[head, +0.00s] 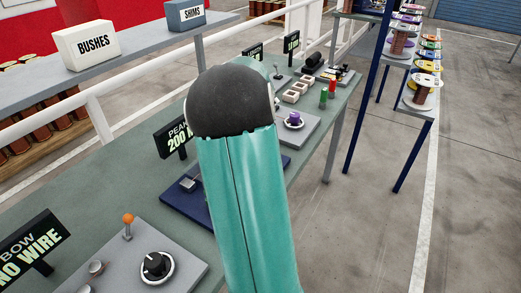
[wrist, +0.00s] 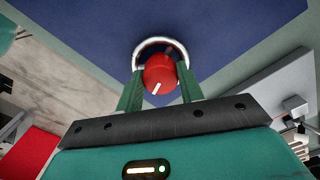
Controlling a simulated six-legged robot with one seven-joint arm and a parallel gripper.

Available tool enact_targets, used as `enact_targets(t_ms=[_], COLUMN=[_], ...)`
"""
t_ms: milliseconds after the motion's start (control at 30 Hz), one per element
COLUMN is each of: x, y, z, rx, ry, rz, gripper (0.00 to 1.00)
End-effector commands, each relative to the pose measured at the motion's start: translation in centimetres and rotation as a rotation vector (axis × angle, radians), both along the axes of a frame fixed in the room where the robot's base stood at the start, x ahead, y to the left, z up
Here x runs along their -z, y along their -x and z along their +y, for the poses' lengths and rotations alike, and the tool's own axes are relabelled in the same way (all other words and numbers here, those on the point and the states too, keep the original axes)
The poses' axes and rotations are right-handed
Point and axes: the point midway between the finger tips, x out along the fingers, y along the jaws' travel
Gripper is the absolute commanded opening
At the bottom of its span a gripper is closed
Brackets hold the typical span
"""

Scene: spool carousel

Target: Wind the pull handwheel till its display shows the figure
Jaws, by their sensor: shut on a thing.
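In the wrist view a round red knob (wrist: 160,75), likely the pull handwheel, sits inside a silver ring (wrist: 141,48) on a dark blue plate (wrist: 230,35). A white mark on it points down and slightly left. My gripper (wrist: 159,78) is shut on the knob, with a green finger on each side. In the head view my own arm hides the knob and my gripper. A black display (head: 172,139) stands behind the blue base (head: 187,213); it reads "PEAK" and "200", with its right end hidden by my arm.
A grey panel (head: 125,262) with a black dial (head: 154,265) and orange-tipped lever (head: 127,220) stands at the near left. A second grey panel with a purple knob (head: 294,119) lies beyond. Spool shelves (head: 428,115) stand at the right. Floor right of the bench is clear.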

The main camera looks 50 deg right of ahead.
Motion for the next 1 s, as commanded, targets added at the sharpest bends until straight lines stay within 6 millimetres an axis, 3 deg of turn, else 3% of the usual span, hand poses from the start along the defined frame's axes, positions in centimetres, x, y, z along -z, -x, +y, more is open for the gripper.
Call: enact_targets(t_ms=[333,367,467,767,1000], x=[-0.1,-0.1,-0.1,-0.2,-3.0], y=[0.0,0.0,0.0,0.0,-0.1], z=[-0.2,-0.2,-0.2,-0.1,-0.1], rx=[0.003,0.002,0.002,0.001,0.001], ry=[0.006,0.006,0.004,0.002,0.004], rz=[-0.003,-0.003,-0.002,-0.001,-0.005], gripper=[0.14,0.41,0.59,0.59,0.59])
